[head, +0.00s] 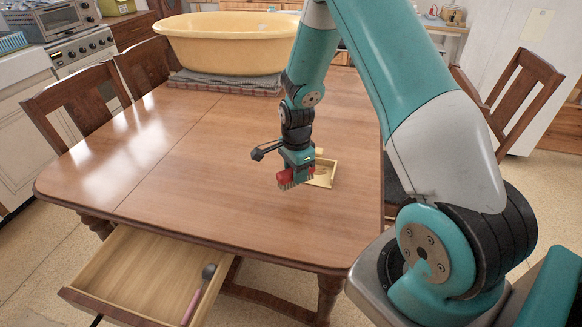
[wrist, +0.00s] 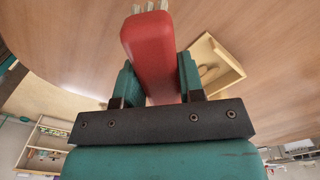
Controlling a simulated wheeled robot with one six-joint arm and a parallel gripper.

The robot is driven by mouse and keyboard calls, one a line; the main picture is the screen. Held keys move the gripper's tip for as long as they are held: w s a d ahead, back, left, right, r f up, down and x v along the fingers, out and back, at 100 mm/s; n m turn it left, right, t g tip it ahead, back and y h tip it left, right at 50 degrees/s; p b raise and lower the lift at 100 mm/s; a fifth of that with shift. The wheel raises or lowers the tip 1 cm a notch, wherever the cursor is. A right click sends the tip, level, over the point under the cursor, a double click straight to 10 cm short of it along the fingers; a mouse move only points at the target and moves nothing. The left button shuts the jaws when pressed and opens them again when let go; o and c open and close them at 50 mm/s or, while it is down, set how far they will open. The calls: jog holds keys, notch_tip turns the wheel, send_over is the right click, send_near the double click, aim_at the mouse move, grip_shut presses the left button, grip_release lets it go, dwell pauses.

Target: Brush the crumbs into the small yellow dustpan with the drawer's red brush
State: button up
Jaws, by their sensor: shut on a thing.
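My gripper (head: 297,167) is shut on the red brush (head: 284,176) above the right part of the table. The wrist view shows the brush's red block (wrist: 150,50) between the two teal fingers, with pale bristle tips at its far end. The small yellow dustpan (head: 331,172) lies on the table just right of the gripper, partly hidden behind it in the head view. In the wrist view the dustpan (wrist: 232,66) is right of the brush, with a tan shape inside that I cannot make out. I cannot pick out loose crumbs in either view.
The wooden table (head: 190,170) is broadly clear at left and front. A large yellow tub (head: 225,45) stands on a folded grey cloth (head: 225,83) at the back. The front drawer (head: 140,268) is open and holds a pink-handled, dark-headed utensil (head: 194,300). Chairs flank the table.

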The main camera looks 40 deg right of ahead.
jog(key=shift+r+p, duration=1)
jog(key=shift+r, duration=0.6)
